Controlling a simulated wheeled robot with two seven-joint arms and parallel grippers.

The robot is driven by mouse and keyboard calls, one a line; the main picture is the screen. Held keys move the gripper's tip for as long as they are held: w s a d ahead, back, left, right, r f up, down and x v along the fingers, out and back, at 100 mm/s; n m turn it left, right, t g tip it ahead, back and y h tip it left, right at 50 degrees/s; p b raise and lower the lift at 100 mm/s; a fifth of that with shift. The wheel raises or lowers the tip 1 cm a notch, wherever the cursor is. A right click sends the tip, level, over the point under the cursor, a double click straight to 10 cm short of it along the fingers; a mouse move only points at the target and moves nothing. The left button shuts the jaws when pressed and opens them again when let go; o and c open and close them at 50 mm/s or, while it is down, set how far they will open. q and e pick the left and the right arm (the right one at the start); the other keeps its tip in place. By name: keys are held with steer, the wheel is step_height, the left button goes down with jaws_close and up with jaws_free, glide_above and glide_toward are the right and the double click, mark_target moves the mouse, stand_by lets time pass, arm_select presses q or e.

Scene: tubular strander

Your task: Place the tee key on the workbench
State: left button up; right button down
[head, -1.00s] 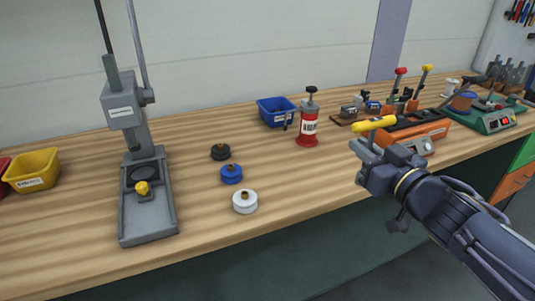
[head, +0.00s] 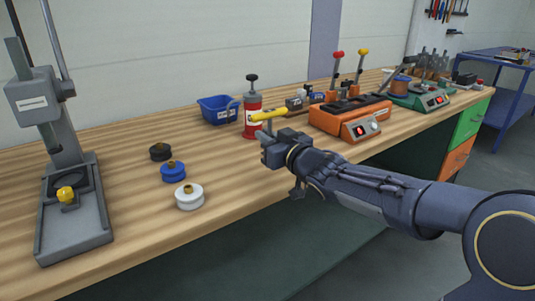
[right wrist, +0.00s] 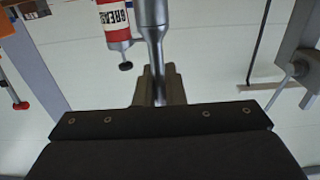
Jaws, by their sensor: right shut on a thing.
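The tee key (head: 270,114) shows a yellow crossbar handle, level, just above my right gripper (head: 268,142). My right gripper is shut on the tee key. In the right wrist view its grey metal shaft (right wrist: 153,28) stands between the fingers (right wrist: 158,85); the far end of the shaft is out of view. The wooden workbench (head: 125,220) runs across the head view. The gripper is near its front edge, in front of the red grease canister (head: 252,117); its exact height over the top is hard to tell. My left gripper is not in view.
A grey press (head: 75,215) stands at left. Black (head: 160,152), blue (head: 173,172) and white (head: 189,198) spools sit in a row. A blue bin (head: 218,109) is behind, an orange device (head: 350,116) and a green one (head: 420,97) at right. Bare wood lies right of the spools.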

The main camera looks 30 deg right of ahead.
steer(key=shift+f+b, duration=0.3)
steer(key=shift+f, duration=1)
steer(key=shift+f, duration=0.1)
steer(key=shift+f, duration=0.15)
steer(key=c, duration=1.5)
jaws_free()
